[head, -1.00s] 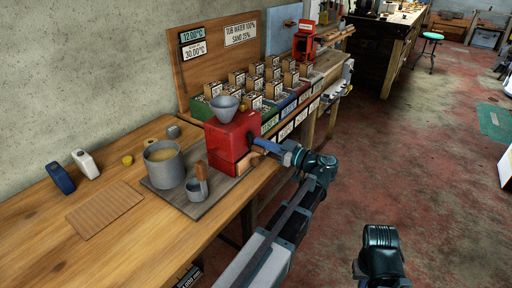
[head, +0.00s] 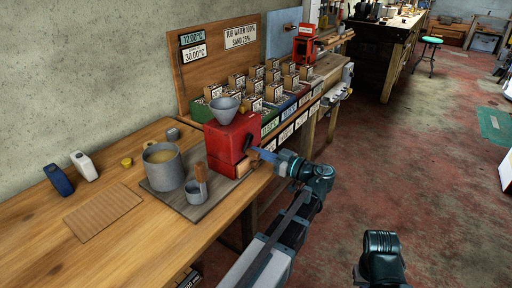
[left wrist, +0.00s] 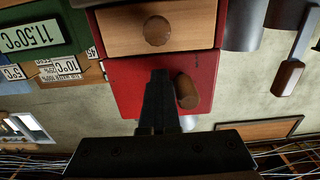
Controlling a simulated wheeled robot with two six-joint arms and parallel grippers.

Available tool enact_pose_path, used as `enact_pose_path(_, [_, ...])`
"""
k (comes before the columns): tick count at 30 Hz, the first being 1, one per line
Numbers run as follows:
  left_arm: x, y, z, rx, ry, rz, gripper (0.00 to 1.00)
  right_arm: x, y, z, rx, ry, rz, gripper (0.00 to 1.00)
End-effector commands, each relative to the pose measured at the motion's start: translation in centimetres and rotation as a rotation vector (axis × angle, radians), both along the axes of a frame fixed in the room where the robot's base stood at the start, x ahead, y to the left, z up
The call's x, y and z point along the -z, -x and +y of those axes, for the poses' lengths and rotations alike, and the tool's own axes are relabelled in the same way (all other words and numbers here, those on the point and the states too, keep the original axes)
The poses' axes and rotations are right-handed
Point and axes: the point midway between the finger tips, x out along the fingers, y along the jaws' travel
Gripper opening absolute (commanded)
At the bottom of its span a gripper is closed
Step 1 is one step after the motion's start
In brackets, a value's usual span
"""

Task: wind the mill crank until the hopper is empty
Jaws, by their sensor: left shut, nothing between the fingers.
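The red mill (head: 220,146) stands on a grey board with a grey funnel hopper (head: 224,110) on top. I cannot make out any contents in the hopper. In the left wrist view the mill's red face (left wrist: 125,88) shows with the brown crank knob (left wrist: 187,92). A wooden drawer front (left wrist: 190,25) with a round knob is above it in that picture. My left gripper (head: 256,152) is at the mill's right-hand face. Its fingers (left wrist: 158,88) are shut and empty, beside the crank knob, not around it. Whether they touch it I cannot tell. My right gripper is out of view.
A grey pot (head: 163,170) with yellowish contents and a small cup (head: 196,195) with a wooden handle stand left of the mill. Seed-box-like cartons (head: 272,75) fill coloured trays behind it. The bench front (head: 110,235) is mostly clear.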

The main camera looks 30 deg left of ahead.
Motion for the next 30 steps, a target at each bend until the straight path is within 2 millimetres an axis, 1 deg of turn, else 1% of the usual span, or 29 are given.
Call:
enact_pose_path(4, [0.4, -0.6, -0.1, 0.000, 0.000, 0.000, 0.00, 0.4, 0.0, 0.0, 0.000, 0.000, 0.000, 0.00])
enact_pose_path(18, [0.4, -0.7, -0.1, 0.000, 0.000, 0.000, 0.00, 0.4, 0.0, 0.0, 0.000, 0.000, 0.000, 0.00])
enact_pose_path(30, [1.0, -1.6, -0.1, 0.000, 0.000, 0.000, 0.00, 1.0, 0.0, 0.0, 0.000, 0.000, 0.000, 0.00])
